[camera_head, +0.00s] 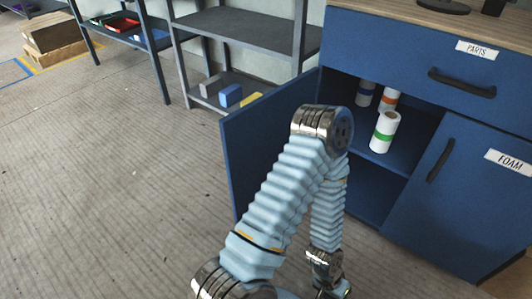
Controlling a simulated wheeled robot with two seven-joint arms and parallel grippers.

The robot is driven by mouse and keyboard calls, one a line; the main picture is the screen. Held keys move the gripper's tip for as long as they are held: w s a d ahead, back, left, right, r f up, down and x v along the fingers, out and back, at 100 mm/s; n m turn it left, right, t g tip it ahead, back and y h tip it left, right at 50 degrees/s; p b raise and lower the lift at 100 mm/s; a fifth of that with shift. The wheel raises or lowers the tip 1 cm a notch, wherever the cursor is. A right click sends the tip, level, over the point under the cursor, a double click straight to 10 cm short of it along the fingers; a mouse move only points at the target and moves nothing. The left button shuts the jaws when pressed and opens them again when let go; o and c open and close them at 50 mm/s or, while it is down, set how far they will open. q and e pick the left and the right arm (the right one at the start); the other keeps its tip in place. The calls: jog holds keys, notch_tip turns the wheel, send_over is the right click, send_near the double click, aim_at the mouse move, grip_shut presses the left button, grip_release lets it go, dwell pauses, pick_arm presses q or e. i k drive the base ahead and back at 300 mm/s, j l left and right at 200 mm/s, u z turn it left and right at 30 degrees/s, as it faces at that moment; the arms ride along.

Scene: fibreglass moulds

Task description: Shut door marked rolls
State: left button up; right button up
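A blue cabinet door (248,150) on the left of the cabinet stands wide open, swung out towards the left. No label shows on the side facing me, and the arm covers much of the door. The open compartment (365,190) behind it holds a few rolls, among them a white roll with a green band (384,132). My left arm rises in front of the door and bends down again. My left gripper (331,290) is at the bottom edge, low in front of the cabinet, largely cut off, so its fingers cannot be made out. My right gripper is out of view.
The door marked FOAM (465,195), right of the opening, looks shut. The drawer marked PARTS (440,62) above is shut. A grey shelf (245,35) stands behind the open door. Cardboard boxes (52,38) lie far left. The floor at left is clear.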

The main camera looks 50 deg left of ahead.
aim_at(254, 136)
jog(key=k+j, duration=0.15)
jog(key=j, duration=0.2)
jog(key=k+j, duration=0.1)
jog(key=j, duration=0.25)
jog(key=k+j, duration=0.15)
jog(key=j, duration=0.2)
jog(key=k+j, duration=0.1)
jog(key=j, duration=0.25)
jog(key=k+j, duration=0.15)
jog(key=j, duration=0.2)
